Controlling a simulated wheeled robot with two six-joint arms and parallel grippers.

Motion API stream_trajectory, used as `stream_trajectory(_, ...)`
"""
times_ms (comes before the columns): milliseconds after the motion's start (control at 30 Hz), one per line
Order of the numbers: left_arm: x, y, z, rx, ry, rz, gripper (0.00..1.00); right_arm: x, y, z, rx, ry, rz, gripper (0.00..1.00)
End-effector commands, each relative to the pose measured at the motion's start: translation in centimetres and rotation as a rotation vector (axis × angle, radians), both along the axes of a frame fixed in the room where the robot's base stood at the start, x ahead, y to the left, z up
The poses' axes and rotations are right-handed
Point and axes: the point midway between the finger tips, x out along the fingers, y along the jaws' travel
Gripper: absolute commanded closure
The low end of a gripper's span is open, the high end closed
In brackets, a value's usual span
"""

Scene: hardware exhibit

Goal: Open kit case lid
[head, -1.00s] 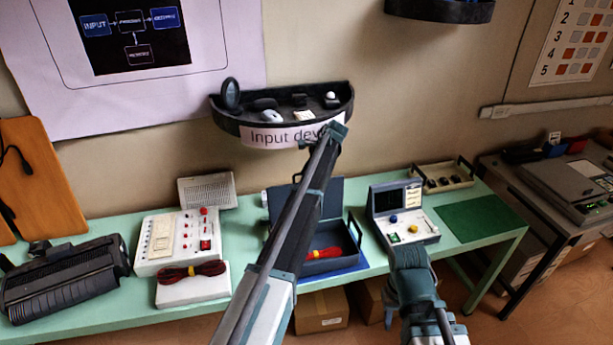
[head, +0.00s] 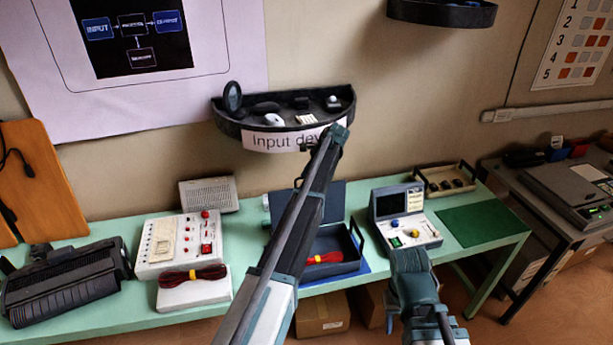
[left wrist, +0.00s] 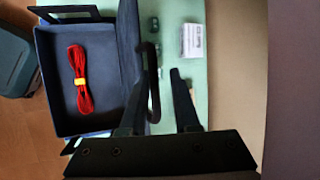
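The blue-grey kit case (head: 335,266) sits on the green table with its lid (head: 340,197) raised, standing up at the back. A red cable coil (head: 325,257) with a yellow tie lies inside; the coil also shows in the left wrist view (left wrist: 80,82). There the raised lid (left wrist: 129,45) is seen nearly edge-on, with a dark handle loop (left wrist: 153,80). My left gripper (left wrist: 158,98) is open, its fingers apart near the lid and handle; contact is unclear.
A console with a screen (head: 402,214) stands right of the case. A white panel (head: 180,242) with a cable, and a black printer (head: 65,282), stand left. A shelf labelled "Input dev…" (head: 283,130) hangs above, close to my left arm. A green mat (head: 478,226) is bare.

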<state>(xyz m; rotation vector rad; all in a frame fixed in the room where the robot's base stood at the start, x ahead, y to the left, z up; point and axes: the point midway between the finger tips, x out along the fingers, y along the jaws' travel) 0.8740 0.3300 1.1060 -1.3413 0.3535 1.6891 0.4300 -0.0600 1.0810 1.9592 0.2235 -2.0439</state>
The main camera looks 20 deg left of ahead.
Motion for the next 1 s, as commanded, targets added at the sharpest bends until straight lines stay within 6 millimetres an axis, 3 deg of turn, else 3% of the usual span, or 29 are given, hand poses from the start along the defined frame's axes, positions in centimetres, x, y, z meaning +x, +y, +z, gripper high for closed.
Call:
stream_trajectory(700, -0.3, -5.4, 10.5, 0.002, -0.004, -0.004, 0.56, -0.1, 0.0, 10.4, 0.000, 0.003, -0.001, 0.61)
stream_trajectory(1000, -0.3, -6.5, 11.9, 0.004, -0.005, -0.004, 0.56, -0.1, 0.0, 11.9, 0.001, 0.004, -0.010, 0.61)
